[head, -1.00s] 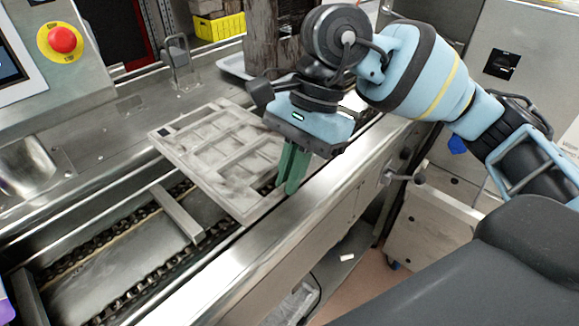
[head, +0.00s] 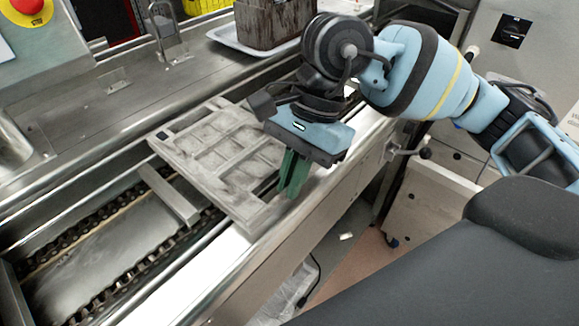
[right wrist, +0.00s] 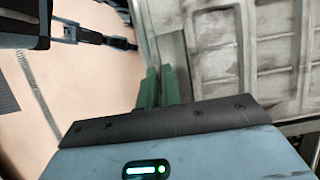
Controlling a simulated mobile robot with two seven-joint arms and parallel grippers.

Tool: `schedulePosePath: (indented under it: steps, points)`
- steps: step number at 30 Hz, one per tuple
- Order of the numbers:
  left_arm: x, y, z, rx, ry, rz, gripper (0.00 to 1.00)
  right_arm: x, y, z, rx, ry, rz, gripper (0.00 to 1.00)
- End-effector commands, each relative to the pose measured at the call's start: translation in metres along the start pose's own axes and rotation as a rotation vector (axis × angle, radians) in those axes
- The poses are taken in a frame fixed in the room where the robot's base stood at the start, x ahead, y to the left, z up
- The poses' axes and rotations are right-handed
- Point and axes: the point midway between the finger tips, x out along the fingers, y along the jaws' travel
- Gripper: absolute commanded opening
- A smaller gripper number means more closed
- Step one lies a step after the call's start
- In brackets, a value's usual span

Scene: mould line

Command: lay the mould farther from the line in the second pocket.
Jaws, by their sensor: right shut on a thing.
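A grey mould (head: 227,181) with several shallow rectangular recesses is in the middle of the head view, over the chain line (head: 122,258). My right gripper (head: 289,190) is shut on its near right edge with green fingers. The right wrist view shows the fingers (right wrist: 158,88) at the edge of the mould (right wrist: 226,58). The mould hides part of the line beneath it; I cannot tell whether it touches it. A metal crossbar (head: 172,194) spans the line to the left of the mould. My left gripper is out of view.
A steel rail (head: 205,275) runs along the line's near side. A brown block (head: 268,22) stands on a white tray (head: 226,37) on the steel bench behind. The line left of the crossbar is bare.

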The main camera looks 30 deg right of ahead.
Motion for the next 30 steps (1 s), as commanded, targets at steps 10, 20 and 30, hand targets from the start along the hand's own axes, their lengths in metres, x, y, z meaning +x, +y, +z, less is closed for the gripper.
schedulePosePath:
  steps: [10, 20, 30]
  points:
    - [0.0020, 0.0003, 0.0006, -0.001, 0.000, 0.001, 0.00, 0.0062, -0.0002, -0.0024, -0.001, -0.001, -0.004, 0.00]
    - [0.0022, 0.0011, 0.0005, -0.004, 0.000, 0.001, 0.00, 0.0063, -0.0001, -0.0024, -0.001, -0.001, -0.003, 0.31]
    - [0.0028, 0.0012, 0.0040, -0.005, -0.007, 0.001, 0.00, 0.0023, -0.0001, -0.0030, 0.001, 0.001, -0.001, 0.31]
